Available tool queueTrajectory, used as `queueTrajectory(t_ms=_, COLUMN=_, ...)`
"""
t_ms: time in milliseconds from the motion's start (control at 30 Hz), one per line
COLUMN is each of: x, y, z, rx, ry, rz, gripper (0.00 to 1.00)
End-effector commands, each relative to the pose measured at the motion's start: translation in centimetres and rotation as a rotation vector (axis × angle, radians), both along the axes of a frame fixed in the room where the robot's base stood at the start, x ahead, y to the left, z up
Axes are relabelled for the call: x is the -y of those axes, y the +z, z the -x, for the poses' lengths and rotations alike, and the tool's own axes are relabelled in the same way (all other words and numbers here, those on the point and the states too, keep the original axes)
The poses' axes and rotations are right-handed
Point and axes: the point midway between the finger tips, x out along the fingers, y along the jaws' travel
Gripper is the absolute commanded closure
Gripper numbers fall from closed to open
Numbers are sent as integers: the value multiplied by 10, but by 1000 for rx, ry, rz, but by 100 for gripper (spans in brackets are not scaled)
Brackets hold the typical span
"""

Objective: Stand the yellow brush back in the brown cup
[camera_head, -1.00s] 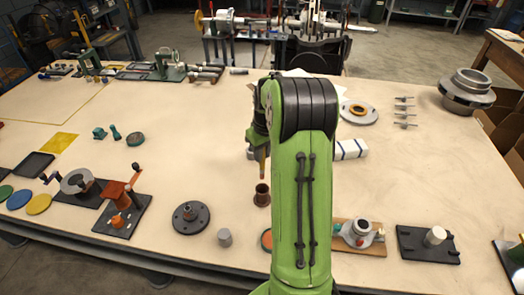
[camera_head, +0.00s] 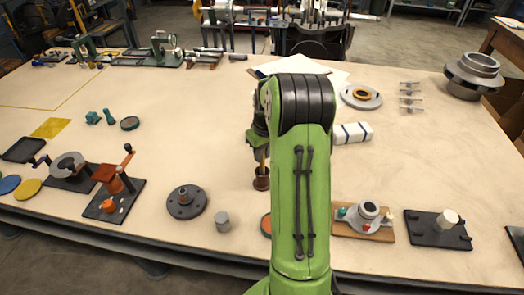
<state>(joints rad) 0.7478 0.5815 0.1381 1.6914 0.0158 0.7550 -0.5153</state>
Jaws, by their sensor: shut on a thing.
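The brown cup (camera_head: 261,183) stands upright on the table, just left of my green arm. The yellow brush (camera_head: 263,158) is upright above the cup, and its lower end meets the cup's mouth in the picture. I cannot tell how deep it is inside. My gripper (camera_head: 259,143) is at the brush's upper part, mostly hidden behind my arm, and is shut on the brush.
A dark flanged disc (camera_head: 187,202) and a grey cylinder (camera_head: 222,221) stand left of the cup. An orange-topped disc (camera_head: 266,225) is partly behind my arm. A white striped block (camera_head: 352,133) lies to the right.

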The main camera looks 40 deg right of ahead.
Motion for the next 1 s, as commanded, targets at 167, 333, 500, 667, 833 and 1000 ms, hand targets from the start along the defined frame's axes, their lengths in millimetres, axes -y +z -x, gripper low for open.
queueTrajectory(t_ms=167, x=0, y=-6, z=0, rx=1, ry=0, rz=0, gripper=100)
queueTrajectory(t_ms=333, x=0, y=-5, z=0, rx=1, ry=0, rz=0, gripper=100)
queueTrajectory(t_ms=500, x=0, y=-5, z=0, rx=0, ry=0, rz=0, gripper=54)
queueTrajectory(t_ms=667, x=0, y=-5, z=0, rx=0, ry=0, rz=0, gripper=50)
queueTrajectory(t_ms=833, x=0, y=-2, z=0, rx=1, ry=0, rz=0, gripper=50)
queueTrajectory(t_ms=1000, x=0, y=31, z=3, rx=5, ry=1, rz=3, gripper=50)
